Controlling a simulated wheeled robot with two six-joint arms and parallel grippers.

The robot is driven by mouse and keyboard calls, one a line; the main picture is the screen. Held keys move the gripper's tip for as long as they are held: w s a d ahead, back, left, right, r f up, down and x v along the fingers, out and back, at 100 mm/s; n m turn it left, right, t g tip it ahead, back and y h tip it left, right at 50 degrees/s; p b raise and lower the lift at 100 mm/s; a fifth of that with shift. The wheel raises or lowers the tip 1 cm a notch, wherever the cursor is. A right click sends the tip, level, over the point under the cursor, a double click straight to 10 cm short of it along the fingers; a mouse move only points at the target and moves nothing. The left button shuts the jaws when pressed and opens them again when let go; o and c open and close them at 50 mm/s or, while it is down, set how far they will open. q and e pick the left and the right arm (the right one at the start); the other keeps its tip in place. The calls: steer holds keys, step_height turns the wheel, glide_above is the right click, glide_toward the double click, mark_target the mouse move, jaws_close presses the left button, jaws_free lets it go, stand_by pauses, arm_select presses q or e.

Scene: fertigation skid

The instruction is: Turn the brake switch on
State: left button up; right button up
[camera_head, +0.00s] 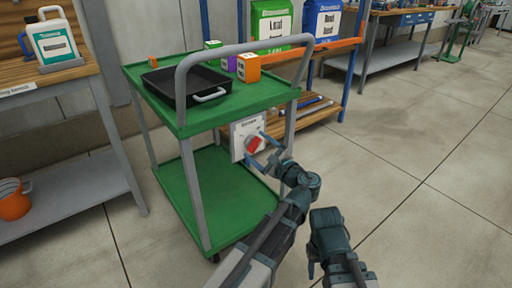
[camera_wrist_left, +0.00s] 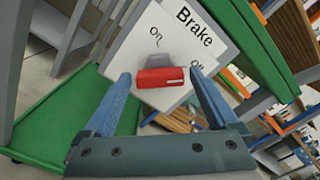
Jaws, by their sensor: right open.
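The brake switch is a red knob (camera_head: 254,144) on a white panel (camera_head: 237,129) fixed to the end of the green cart. In the left wrist view the red knob (camera_wrist_left: 160,77) lies about level across the picture, on a grey base. A white mark on its right end faces the right-hand label, which is partly hidden; the "On" label is above. My left gripper (camera_head: 258,150) is open, with its blue fingers (camera_wrist_left: 160,92) on either side of the knob; contact cannot be told. My right gripper (camera_head: 317,262) is open and empty, low over the floor.
The green cart (camera_head: 227,112) carries a black tray (camera_head: 187,87) and small boxes, with a grey handle (camera_head: 183,66) arching over its near end. A workbench (camera_head: 50,88) stands at left. Shelving with green and blue containers is behind. The floor at right is clear.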

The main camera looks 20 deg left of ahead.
arm_select(q)
steer(key=c, duration=1.2)
steer(key=shift+o, duration=0.2)
steer(key=n, duration=0.4)
steer(key=shift+n, duration=0.4)
steer(key=n, duration=0.4)
steer(key=shift+n, duration=0.3)
steer(key=n, duration=0.4)
steer(key=shift+s+n, duration=0.1)
steer(key=shift+n, duration=2.2)
